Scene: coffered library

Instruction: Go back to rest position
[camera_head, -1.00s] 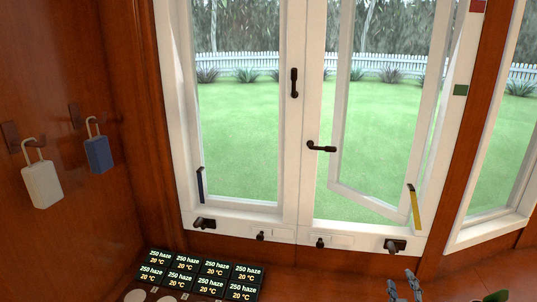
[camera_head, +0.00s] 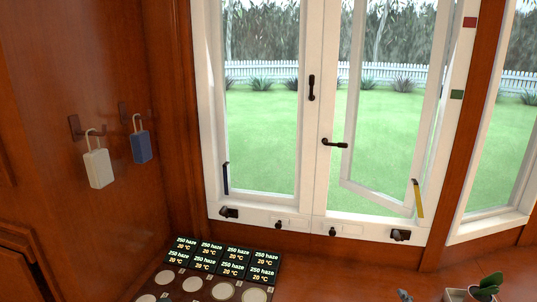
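Only a small grey tip of what looks like my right gripper (camera_head: 404,295) shows at the bottom edge, right of centre, over the wooden surface. Its fingers are mostly cut off, so I cannot tell if it is open or shut. My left gripper is not in view. The task names no other object.
A white window (camera_head: 312,150) has its right pane ajar. White (camera_head: 98,168) and blue (camera_head: 141,147) tags hang on the left wall. A display panel (camera_head: 230,260) with round pads and a potted plant (camera_head: 488,284) stand below. The surface between them looks clear.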

